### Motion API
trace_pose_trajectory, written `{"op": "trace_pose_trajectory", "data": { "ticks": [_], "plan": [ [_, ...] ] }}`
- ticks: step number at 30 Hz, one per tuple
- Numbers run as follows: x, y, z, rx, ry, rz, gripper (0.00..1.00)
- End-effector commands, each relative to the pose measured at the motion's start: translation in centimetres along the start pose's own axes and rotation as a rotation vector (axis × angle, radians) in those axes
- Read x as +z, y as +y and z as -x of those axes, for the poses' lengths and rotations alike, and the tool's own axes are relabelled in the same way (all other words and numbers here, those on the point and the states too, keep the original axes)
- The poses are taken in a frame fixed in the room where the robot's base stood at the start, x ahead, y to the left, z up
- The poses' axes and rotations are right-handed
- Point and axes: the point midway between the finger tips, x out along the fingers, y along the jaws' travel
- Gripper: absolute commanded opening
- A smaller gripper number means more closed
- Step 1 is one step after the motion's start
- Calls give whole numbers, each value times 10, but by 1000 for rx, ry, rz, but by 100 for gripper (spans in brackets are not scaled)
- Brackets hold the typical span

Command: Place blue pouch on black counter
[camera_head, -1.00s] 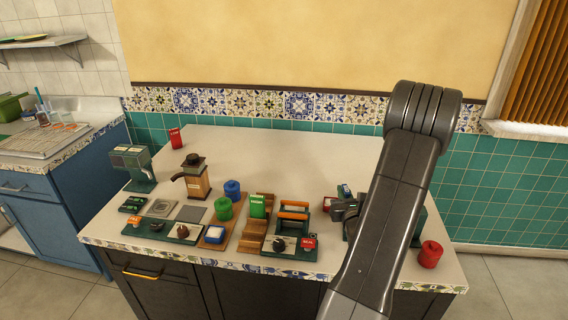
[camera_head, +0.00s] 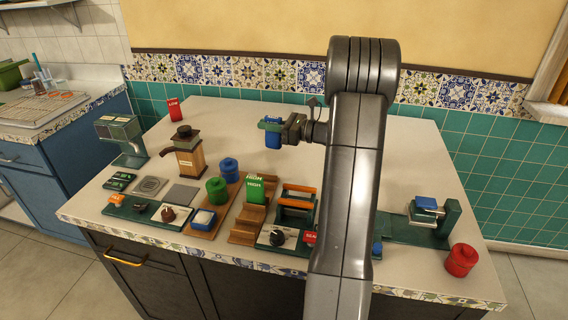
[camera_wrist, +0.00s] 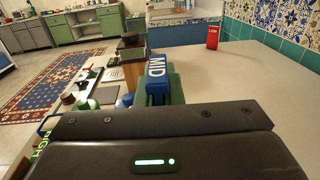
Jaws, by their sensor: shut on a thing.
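The blue pouch (camera_head: 273,140) hangs between the green-tipped jaws of my gripper (camera_head: 271,126), raised above the back middle of the counter. In the wrist view the blue pouch (camera_wrist: 157,68) bears the word MID and sits between the green fingertips (camera_wrist: 158,88). My gripper is shut on it. The counter (camera_head: 250,118) has a pale worktop over black cabinet fronts (camera_head: 180,285). My arm hides part of its right half.
A red LOW pouch (camera_head: 174,109) stands at the back left. A green HIGH pouch (camera_head: 255,188) sits on a stepped wooden rack (camera_head: 248,222). A grinder (camera_head: 185,150), jars and a red canister (camera_head: 461,260) stand around. The worktop's back middle is clear.

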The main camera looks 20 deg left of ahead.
Motion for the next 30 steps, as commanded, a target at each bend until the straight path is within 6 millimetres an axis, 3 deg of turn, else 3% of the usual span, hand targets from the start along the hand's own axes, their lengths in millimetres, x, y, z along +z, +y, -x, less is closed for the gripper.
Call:
{"op": "trace_pose_trajectory", "data": {
  "ticks": [5,12,19,24,30],
  "plan": [
    [-7,6,-14,75,-1,-2,0],
    [-49,6,-15,78,-2,-5,0],
    [-68,6,-15,77,-2,-3,0],
    [-92,6,-14,77,-2,-4,0],
    [-98,6,-14,76,-3,0,0]
  ]
}}
